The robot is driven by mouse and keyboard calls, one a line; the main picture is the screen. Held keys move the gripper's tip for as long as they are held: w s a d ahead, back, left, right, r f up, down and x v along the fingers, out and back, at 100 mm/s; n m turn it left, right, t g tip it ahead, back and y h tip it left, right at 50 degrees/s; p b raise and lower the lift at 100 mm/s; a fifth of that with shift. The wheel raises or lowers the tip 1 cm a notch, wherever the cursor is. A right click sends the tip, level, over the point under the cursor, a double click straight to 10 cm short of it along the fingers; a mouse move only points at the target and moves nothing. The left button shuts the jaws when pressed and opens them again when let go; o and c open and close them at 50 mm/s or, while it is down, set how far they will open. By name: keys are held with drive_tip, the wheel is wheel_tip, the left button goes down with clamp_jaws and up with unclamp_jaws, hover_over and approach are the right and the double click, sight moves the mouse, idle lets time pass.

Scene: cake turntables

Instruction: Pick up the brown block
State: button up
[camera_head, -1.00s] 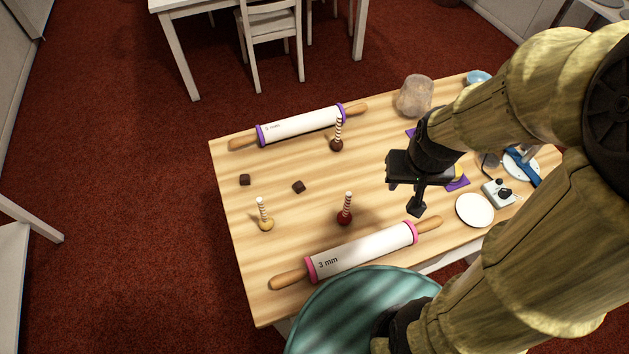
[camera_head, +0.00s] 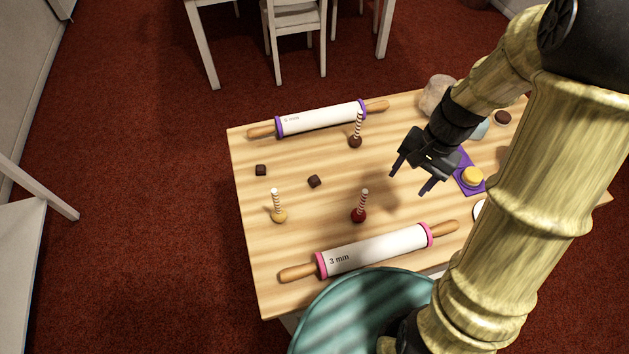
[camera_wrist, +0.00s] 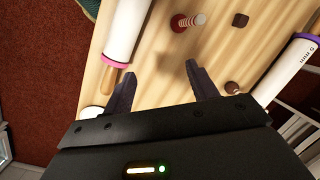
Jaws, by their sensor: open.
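Two small dark brown blocks lie on the left part of the wooden table. One brown block (camera_head: 261,170) is nearer the left edge, and the other brown block (camera_head: 314,181) is a little to its right. My gripper (camera_head: 410,183) is open and empty above the table, well to the right of both blocks. In the wrist view the open fingers (camera_wrist: 161,72) have bare wood between and beyond them. One brown block (camera_wrist: 240,20) shows near the top of that view, beyond the fingertips.
Candle-like striped sticks stand in a brown base (camera_head: 355,141), a red base (camera_head: 359,215) and a yellow base (camera_head: 279,215) around the blocks. A purple-ringed rolling pin (camera_head: 320,117) lies behind, a pink-ringed one (camera_head: 375,250) in front.

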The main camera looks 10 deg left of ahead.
drive_tip(key=w+a+f+m+g+y, duration=0.1)
drive_tip(key=w+f+m+y, duration=0.2)
drive_tip(key=w, duration=0.1)
drive_tip(key=w+a+f+m+g+y+b, duration=0.1)
drive_tip(key=w+a+f+m+y, duration=0.1)
drive_tip(key=w+f+m+y, duration=0.1)
drive_tip(key=w+a+f+m+y+b, duration=0.1)
drive_tip(key=w+a+f+m+y, duration=0.1)
drive_tip(key=w+f+m+y, duration=0.1)
drive_tip(key=shift+w+a+f+g+y, duration=0.25)
drive_tip(key=shift+w+f+g+y, duration=0.2)
drive_tip(key=shift+w+f, duration=0.6)
drive_tip(key=shift+w+m+y, duration=0.3)
drive_tip(key=shift+w+y, duration=0.05)
drive_tip(key=shift+w, duration=0.05)
drive_tip(key=p, duration=0.3)
approach(314, 180)
drive_tip(key=x, duration=0.2)
drive_tip(key=shift+w+a+f, duration=0.1)
drive_tip(key=shift+a+f, duration=0.05)
drive_tip(key=shift+a, duration=0.25)
drive_tip(key=shift+a+f+b, duration=0.1)
drive_tip(key=shift+a+b, duration=0.05)
drive_tip(key=shift+b, duration=0.15)
drive_tip(key=shift+a, duration=0.1)
